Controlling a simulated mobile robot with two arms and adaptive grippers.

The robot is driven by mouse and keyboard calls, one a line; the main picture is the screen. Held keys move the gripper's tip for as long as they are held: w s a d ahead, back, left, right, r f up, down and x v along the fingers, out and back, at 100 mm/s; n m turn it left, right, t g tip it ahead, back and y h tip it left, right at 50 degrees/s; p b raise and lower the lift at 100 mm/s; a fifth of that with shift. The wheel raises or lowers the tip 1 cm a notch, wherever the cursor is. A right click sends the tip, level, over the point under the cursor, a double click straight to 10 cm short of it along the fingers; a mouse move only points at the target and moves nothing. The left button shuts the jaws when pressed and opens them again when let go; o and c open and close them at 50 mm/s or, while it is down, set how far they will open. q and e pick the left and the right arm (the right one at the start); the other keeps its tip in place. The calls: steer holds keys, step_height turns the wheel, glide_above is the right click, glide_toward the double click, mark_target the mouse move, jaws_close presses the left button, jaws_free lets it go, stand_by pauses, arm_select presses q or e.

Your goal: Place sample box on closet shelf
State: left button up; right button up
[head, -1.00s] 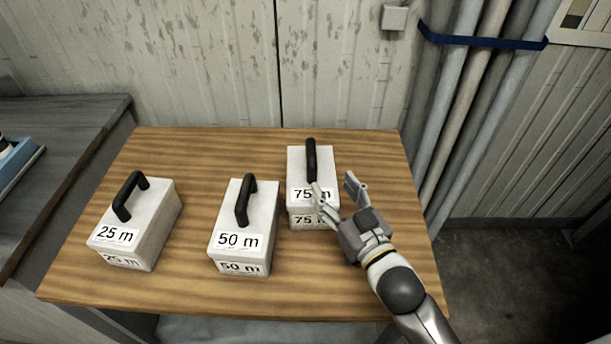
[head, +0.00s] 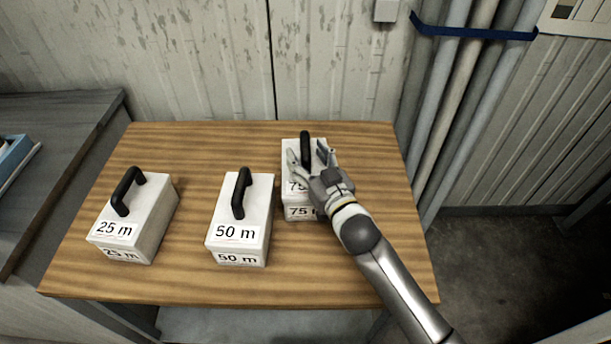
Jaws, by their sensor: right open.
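Three white sample boxes with black handles stand upright on a wooden table. The 25 m box (head: 149,225) is at the left, the 50 m box (head: 257,213) in the middle, and the 75 m box (head: 291,198) at the right and farther back. My right gripper (head: 308,150) is open at the 75 m box, with its fingers on either side of the black handle (head: 305,142). My gripper and wrist hide part of that box and its label. I cannot tell whether the fingers touch the handle. My left gripper is out of view. No closet shelf is identifiable.
The wooden table (head: 210,141) has free room behind the boxes and along its right side. A grey bench (head: 62,139) with a blue item (head: 14,155) stands at the left. A panelled wall and vertical pipes (head: 459,105) bound the back and right.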

jaws_close()
stand_by(0.4)
steer(key=shift+r, duration=0.1)
